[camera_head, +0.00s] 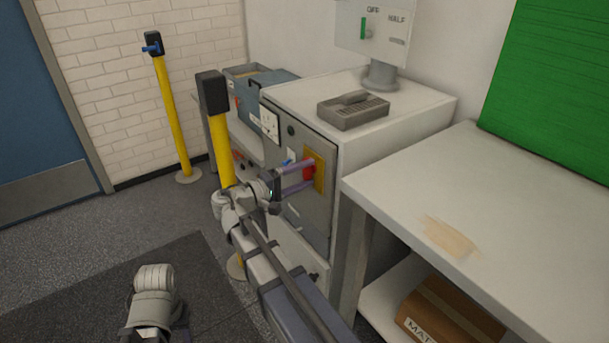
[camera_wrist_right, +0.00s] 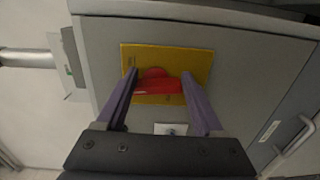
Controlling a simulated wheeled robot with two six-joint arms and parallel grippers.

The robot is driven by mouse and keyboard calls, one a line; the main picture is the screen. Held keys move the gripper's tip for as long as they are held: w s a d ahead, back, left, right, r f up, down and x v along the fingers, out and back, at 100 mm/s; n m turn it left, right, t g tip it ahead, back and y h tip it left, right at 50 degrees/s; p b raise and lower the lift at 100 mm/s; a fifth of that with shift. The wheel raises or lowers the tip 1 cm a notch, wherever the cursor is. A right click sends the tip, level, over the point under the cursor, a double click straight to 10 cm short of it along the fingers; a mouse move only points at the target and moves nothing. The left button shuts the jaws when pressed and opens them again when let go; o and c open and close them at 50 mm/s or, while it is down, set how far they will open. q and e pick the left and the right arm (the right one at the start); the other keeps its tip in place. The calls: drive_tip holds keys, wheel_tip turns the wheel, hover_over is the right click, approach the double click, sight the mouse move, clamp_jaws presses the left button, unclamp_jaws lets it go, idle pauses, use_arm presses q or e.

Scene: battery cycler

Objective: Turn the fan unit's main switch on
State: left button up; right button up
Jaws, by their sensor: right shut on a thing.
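The red main switch (camera_head: 309,168) sits on a yellow plate (camera_head: 320,174) on the front of a grey cabinet. In the right wrist view the red handle (camera_wrist_right: 158,86) lies across the plate (camera_wrist_right: 200,62), and the small markings there cannot be read. My right gripper (camera_head: 307,174) reaches the switch from the left and front. Its two purple fingers (camera_wrist_right: 160,80) are shut on the red handle, one at each end.
The fan unit cabinet (camera_head: 290,220) has a grey tray (camera_head: 352,112) on top. Yellow posts (camera_head: 172,120) stand to the left. A white table (camera_head: 480,200) stands close on the right, with a cardboard box (camera_head: 445,315) below.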

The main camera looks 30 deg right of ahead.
sight(304, 171)
drive_tip(key=shift+w+a+r+t, duration=0.1)
drive_tip(key=shift+w+r+t, duration=0.25)
drive_tip(key=shift+w, duration=0.4)
drive_tip(key=o, duration=1.3)
drive_tip(key=shift+s+r, duration=0.1)
drive_tip(key=shift+o, duration=0.4)
drive_tip(key=shift+s, duration=0.2)
drive_tip(key=shift+s+a+f, duration=0.1)
drive_tip(key=shift+a+f, duration=0.1)
drive_tip(key=shift+a, duration=0.3)
drive_tip(key=shift+s+a, duration=0.1)
drive_tip(key=shift+a, duration=1.8)
drive_tip(key=shift+s+a, duration=0.25)
drive_tip(key=shift+a, duration=0.75)
drive_tip(key=shift+s+a, duration=0.25)
drive_tip(key=shift+a, duration=0.75)
